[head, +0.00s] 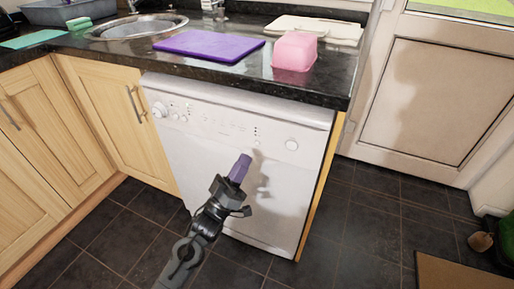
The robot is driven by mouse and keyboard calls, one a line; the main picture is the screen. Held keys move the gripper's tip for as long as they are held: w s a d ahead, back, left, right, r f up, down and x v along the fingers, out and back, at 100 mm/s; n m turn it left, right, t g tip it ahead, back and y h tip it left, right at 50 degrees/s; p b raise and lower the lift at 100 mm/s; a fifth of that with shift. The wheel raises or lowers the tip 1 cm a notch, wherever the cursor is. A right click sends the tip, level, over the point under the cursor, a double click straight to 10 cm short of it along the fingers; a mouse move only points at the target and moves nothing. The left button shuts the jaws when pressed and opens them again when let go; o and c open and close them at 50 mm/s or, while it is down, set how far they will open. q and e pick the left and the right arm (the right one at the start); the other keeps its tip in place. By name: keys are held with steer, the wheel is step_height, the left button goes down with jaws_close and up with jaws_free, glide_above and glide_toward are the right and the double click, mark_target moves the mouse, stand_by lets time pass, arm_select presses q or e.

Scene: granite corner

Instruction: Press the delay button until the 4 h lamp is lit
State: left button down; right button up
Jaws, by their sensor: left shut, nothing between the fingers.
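The white dishwasher (205,150) stands under the dark worktop, with its control panel along the top of the front. A short column of small dark lamp marks (256,131) sits right of the panel's middle. A small button (256,142) seems to lie just below it; its label is too small to read. I cannot tell which lamp is lit. My left gripper (243,161) is shut and empty, its purple fingertips pointing up at the panel, just below and left of that button. I cannot tell whether it touches the front. My right gripper is out of view.
A round knob (159,110) is at the panel's left and a round button (291,144) at its right. Dark floor tiles (350,235) are clear at the right.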

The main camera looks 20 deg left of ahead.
mark_target(257, 143)
arm_select(q)
steer(key=w, duration=0.2)
steer(key=w+b, duration=0.1)
steer(key=w, duration=0.1)
steer(key=shift+d, duration=0.2)
stand_by(0.6)
stand_by(0.9)
stand_by(0.6)
steer(key=shift+w, duration=0.4)
